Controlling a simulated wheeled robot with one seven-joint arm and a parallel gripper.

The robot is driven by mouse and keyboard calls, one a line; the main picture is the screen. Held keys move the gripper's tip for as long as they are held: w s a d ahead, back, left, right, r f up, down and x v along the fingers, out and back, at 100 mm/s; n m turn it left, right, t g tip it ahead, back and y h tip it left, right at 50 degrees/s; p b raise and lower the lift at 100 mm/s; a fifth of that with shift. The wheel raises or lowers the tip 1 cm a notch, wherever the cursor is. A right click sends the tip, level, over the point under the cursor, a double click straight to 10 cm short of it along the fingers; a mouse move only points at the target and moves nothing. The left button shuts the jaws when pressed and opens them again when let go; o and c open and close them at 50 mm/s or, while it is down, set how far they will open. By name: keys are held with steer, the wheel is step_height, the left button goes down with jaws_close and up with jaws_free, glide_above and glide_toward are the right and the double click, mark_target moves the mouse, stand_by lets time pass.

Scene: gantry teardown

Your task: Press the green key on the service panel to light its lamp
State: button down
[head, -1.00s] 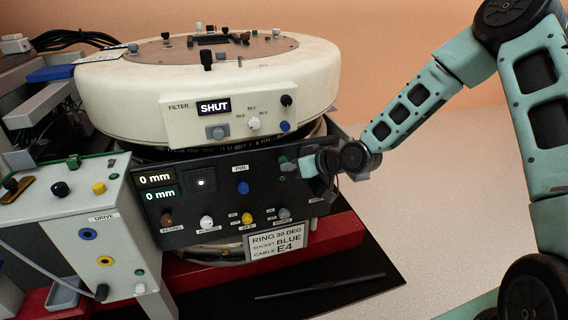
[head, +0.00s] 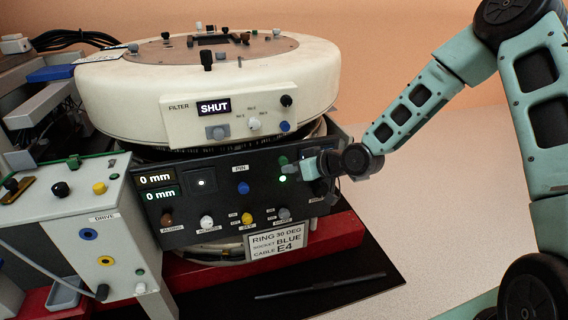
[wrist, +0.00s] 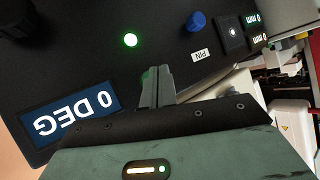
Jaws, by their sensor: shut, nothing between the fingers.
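The black service panel (head: 220,190) stands below the white ring. The green key (head: 283,161) is on its upper right part. The small lamp (head: 282,178) just below the key glows bright green; the lit lamp also shows in the wrist view (wrist: 130,40). My gripper (head: 295,164) is shut and empty, with its fingertips at the key, seemingly touching it. In the wrist view my gripper's closed fingers (wrist: 155,78) reach the panel face and largely hide the key.
A blue PIN knob (head: 243,188) sits left of the lamp, and several knobs line the panel's lower edge. The wrist view shows a blue "0 DEG" display (wrist: 72,112) near the fingers. A grey DRIVE box (head: 100,240) stands at left.

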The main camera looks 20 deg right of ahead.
steer(key=shift+s, duration=0.3)
steer(key=shift+s, duration=2.9)
steer(key=s+a+r+n+g+h, duration=0.25)
steer(key=s+a+g, duration=0.35)
steer(key=s, duration=0.5)
steer(key=s+a+r+g+h, duration=0.15)
steer(key=s+r, duration=0.25)
steer(key=s, duration=0.6)
steer(key=s+r+g+h, duration=0.2)
steer(key=s+r+h, duration=0.15)
steer(key=s, duration=0.65)
step_height(320, 180, up, 17)
steer(key=p, duration=1.7)
steer(key=shift+w+d, duration=0.2)
steer(key=shift+w, duration=0.15)
steer(key=shift+r+y, duration=0.1)
steer(key=shift+y, duration=0.15)
